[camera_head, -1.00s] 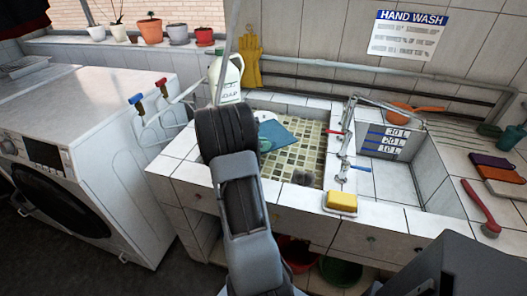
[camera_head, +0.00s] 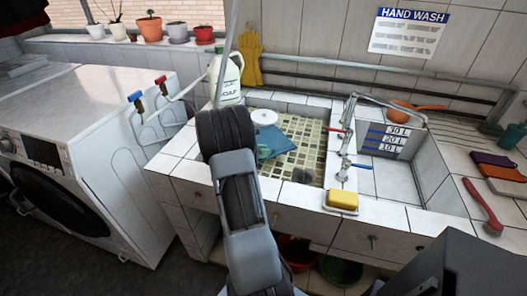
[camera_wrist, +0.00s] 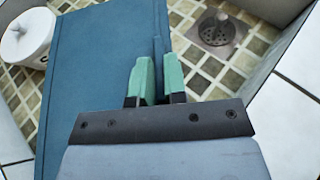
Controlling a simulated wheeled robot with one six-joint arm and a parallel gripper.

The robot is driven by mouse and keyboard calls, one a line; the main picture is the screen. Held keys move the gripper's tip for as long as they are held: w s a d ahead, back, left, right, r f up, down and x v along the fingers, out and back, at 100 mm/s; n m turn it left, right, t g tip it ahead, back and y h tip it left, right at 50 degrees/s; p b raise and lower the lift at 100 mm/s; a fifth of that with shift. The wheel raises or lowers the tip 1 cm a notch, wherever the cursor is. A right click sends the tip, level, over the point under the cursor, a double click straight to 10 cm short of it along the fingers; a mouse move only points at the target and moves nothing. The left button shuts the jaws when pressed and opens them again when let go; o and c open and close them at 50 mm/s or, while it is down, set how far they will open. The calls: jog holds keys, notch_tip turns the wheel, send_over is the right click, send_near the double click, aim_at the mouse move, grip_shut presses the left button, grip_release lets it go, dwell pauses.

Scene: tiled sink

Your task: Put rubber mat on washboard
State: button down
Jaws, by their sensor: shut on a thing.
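The blue rubber mat (camera_head: 277,137) is in the left, mosaic-floored basin in the head view, partly hidden behind my arm. In the wrist view the mat (camera_wrist: 95,70) is a flat blue sheet, tilted, filling the left and middle. My gripper (camera_wrist: 158,62) has green fingertips shut on the mat's right edge. The fingertips are mostly hidden behind my arm in the head view. A pale ridged surface (camera_head: 462,137) lies right of the right basin; I cannot tell whether it is the washboard.
A white round object (camera_wrist: 25,38) stands beside the mat. A drain (camera_wrist: 217,30) is in the basin floor. A soap jug (camera_head: 226,78), faucet (camera_head: 345,155) and yellow sponge (camera_head: 343,199) surround the basin. A red brush (camera_head: 483,205) lies on the right counter.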

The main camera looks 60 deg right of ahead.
jog(key=c, duration=1.2)
grip_release()
jog(key=shift+o, duration=0.2)
jog(key=shift+r, duration=0.1)
jog(key=shift+r+p, duration=0.35)
jog(key=v, duration=1.1)
jog(key=shift+w+a+r, duration=0.1)
jog(key=shift+w+r, duration=0.05)
jog(key=shift+r, duration=0.05)
jog(key=shift+w+a+r, duration=0.1)
jog(key=shift+a+r, duration=0.15)
jog(key=shift+a, duration=0.25)
jog(key=s+a+r+m+t+y, duration=0.1)
jog(key=s+a+m+t+y, duration=0.1)
jog(key=a, duration=0.8)
jog(key=s+a+r+m+t+y, duration=0.1)
jog(key=s+a+m+t+y, duration=0.2)
jog(key=a+m+y, duration=0.3)
jog(key=s+a+r+m+t+y, duration=0.1)
jog(key=s+a+m+t+y, duration=0.2)
jog(key=a, duration=1.2)
jog(key=shift+a+r+m+t+y, duration=0.25)
jog(key=shift+a+m+t+y, duration=0.1)
jog(key=shift+m+t+y, duration=0.3)
